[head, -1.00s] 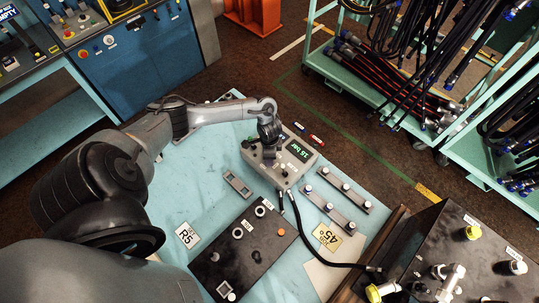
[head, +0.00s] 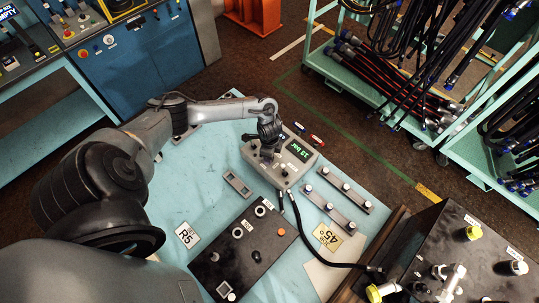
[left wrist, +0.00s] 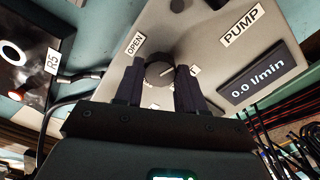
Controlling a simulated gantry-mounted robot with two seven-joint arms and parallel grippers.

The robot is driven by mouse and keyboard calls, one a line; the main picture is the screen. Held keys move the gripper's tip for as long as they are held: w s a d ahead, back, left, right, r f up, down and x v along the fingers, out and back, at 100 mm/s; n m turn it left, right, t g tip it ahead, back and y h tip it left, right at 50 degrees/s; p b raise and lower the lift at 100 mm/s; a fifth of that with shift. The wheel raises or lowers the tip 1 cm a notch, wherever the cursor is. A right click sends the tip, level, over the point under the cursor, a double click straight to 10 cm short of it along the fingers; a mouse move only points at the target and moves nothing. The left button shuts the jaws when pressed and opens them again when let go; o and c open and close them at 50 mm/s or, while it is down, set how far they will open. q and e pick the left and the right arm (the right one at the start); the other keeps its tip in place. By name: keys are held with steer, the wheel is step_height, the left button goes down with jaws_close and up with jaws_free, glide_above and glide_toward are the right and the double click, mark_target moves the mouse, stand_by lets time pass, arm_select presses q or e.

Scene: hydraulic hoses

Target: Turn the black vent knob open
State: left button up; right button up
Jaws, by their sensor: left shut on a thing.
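The black vent knob (left wrist: 159,72) is on the sloped face of a grey test box (left wrist: 210,50), with an OPEN label (left wrist: 134,43) to its upper left. My left gripper (left wrist: 160,68) is shut on the knob, one finger on each side of it. A short light pointer mark shows on the knob's right part. In the head view my left gripper (head: 268,153) comes down on the box (head: 290,180) from above and hides the knob. My right gripper is not in view.
A black hose (head: 301,240) runs from the box to a dark unit (head: 450,250) at the lower right. A black panel (head: 230,265) and metal racks (head: 338,190) lie close on the light blue bench. A hose trolley (head: 400,110) stands behind.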

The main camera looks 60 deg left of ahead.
arm_select(q)
steer(key=m+b, duration=0.1)
steer(key=m, duration=0.2)
steer(key=shift+m, duration=0.4)
steer(key=m+b, duration=0.1)
steer(key=m, duration=0.2)
steer(key=shift+m, duration=0.3)
steer(key=m+b, duration=0.2)
steer(key=m, duration=0.2)
steer(key=shift+m+b, duration=0.75)
steer(key=shift+m, duration=0.65)
steer(key=o, duration=1)
steer(key=shift+o, duration=0.2)
steer(key=shift+r, duration=0.1)
